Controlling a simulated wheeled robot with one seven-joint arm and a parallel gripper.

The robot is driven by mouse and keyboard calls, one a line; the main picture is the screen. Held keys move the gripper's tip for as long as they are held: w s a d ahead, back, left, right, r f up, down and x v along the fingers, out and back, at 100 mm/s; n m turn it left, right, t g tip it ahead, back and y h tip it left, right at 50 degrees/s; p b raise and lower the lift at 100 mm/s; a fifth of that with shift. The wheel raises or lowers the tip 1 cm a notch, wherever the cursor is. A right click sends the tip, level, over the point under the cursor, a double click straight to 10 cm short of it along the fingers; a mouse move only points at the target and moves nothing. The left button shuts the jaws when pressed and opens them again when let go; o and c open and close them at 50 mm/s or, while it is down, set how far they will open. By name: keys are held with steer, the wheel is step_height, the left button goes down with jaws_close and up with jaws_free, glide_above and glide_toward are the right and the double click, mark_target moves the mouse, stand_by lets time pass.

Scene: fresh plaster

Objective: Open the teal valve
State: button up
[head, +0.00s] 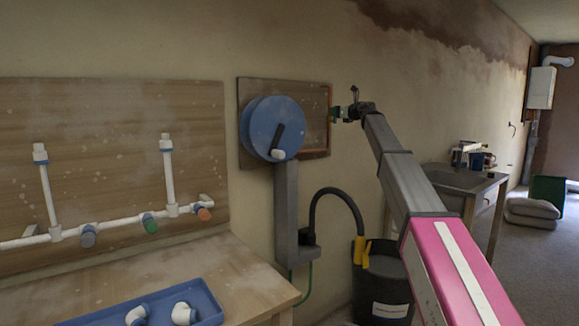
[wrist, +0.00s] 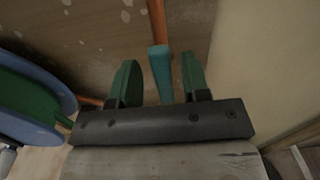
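The teal valve's handle (wrist: 161,73) shows in the wrist view as a short teal bar at the end of a copper pipe (wrist: 157,22). My gripper (wrist: 159,60) has its two green fingers apart, one on each side of the bar. In the head view my gripper (head: 341,112) is at the right edge of a brown wall board, in front of the copper pipe (head: 330,100). The valve is too small there to tell from the fingers.
A blue hose reel (head: 262,128) is close to the left of my gripper; its blue rim (wrist: 62,85) also shows in the wrist view. A black bucket (head: 382,285) stands below my arm. White pipes with grey, green and orange knobs (head: 120,228) are on the left board.

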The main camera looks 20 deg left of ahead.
steer(key=shift+d, duration=0.1)
steer(key=v, duration=1.2)
stand_by(0.4)
